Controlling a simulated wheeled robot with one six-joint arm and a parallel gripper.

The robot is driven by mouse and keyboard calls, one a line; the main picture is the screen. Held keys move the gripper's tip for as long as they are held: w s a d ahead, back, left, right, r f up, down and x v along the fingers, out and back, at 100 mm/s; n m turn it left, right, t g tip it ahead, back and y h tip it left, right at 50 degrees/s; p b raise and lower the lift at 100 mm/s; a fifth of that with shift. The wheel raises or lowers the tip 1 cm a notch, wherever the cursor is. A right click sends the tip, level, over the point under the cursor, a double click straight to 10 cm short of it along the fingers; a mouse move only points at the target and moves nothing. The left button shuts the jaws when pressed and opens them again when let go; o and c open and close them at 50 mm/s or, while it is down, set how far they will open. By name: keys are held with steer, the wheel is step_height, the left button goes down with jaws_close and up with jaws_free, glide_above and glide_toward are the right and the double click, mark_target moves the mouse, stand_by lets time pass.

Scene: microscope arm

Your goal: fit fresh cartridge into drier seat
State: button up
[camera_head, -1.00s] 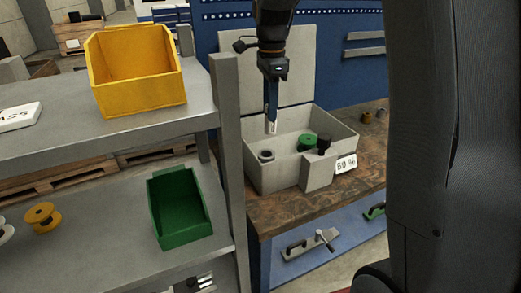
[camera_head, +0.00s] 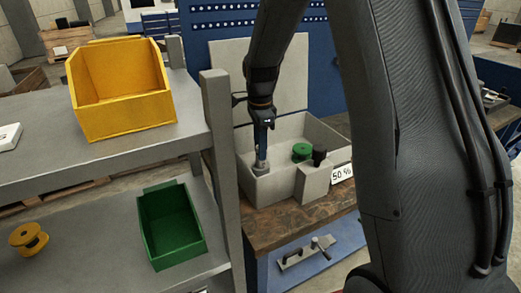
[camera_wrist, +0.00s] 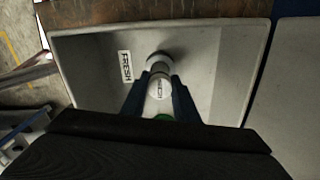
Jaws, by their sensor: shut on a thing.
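My gripper (camera_head: 261,160) reaches down into the left part of an open light grey box. Its two blue fingers (camera_wrist: 158,98) are shut on a small white cartridge (camera_wrist: 159,84) with dark lettering on its end. The grey round seat (camera_head: 260,170) on the box floor is directly below the fingers in the head view.
A "FRESH" label (camera_wrist: 126,66) is inside the box. A green spool (camera_head: 301,152) and black knob (camera_head: 319,155) are to the right, near a "50 %" card (camera_head: 342,173). A grey shelf post (camera_head: 222,150) stands close on the left. A yellow bin (camera_head: 120,115) and green bin (camera_head: 172,225) are on the shelves.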

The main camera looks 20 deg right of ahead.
steer(key=shift+f, duration=0.7)
steer(key=o, duration=1.1)
steer(key=shift+r, duration=0.15)
step_height(320, 180, up, 11)
steer(key=b, duration=0.3)
steer(key=shift+f, duration=0.2)
steer(key=shift+r, duration=0.6)
